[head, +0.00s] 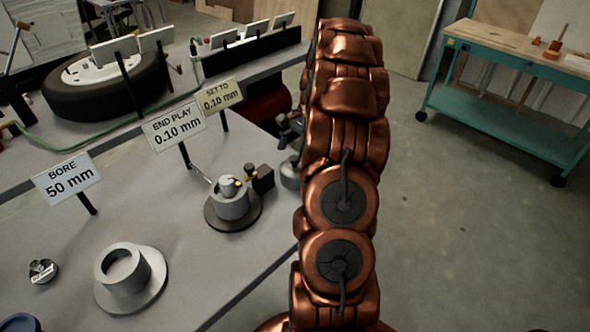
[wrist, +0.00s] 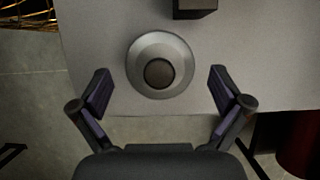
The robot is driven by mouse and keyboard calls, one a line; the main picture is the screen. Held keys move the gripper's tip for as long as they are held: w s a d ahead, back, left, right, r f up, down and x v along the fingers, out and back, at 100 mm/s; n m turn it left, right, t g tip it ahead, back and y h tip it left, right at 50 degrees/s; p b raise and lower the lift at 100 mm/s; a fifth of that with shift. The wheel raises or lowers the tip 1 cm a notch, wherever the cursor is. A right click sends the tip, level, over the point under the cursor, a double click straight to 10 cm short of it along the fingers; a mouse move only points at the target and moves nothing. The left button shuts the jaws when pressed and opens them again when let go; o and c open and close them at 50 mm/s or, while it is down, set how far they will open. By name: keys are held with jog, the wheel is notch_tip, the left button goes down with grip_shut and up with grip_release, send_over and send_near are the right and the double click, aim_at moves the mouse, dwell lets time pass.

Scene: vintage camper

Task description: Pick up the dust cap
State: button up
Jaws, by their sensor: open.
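A round grey piece with a wide flange and a dark round centre, which looks like the dust cap (wrist: 176,48), lies on the grey bench top near its edge in the wrist view. In the head view a grey rounded piece (head: 289,173), seemingly the same one, shows partly behind my copper arm. My gripper (wrist: 160,82) is open and empty, seen from above. Its two fingers are spread to the left and right, with the round piece centred between and slightly beyond the tips. The height gap between them is hard to judge.
A dark block (wrist: 195,8) stands close beyond the round piece. On the bench are a hub assembly on a dark disc (head: 232,205), a flanged grey cylinder (head: 130,278), sign posts and a tyre (head: 107,90). A teal cart (head: 510,110) stands across open floor.

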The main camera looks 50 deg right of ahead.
aim_at(292, 168)
jog(key=shift+p+x, duration=0.5)
jog(key=shift+x, duration=1.4)
jog(key=shift+c, duration=0.2)
jog(key=c, duration=0.9)
